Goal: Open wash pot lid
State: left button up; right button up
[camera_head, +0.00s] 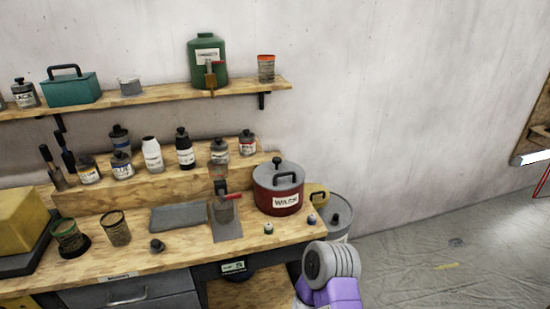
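The wash pot (276,200) is a dark red round pot with a white label reading roughly "WASH". It stands upright near the right end of the wooden workbench. Its grey lid (264,175) sits on top and covers the opening. The lid has a dark loop handle (285,178) and a small dark knob. The inside of the pot is hidden. Neither of my grippers shows in the head view.
Bottles (184,149) line a raised step behind. A grey lidded drum (336,212) stands off the bench's right end. Sheeted floor (480,255) at right is mostly clear.

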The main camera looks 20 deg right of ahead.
aim_at(279, 169)
jog(key=i, duration=0.4)
jog(key=z, duration=0.8)
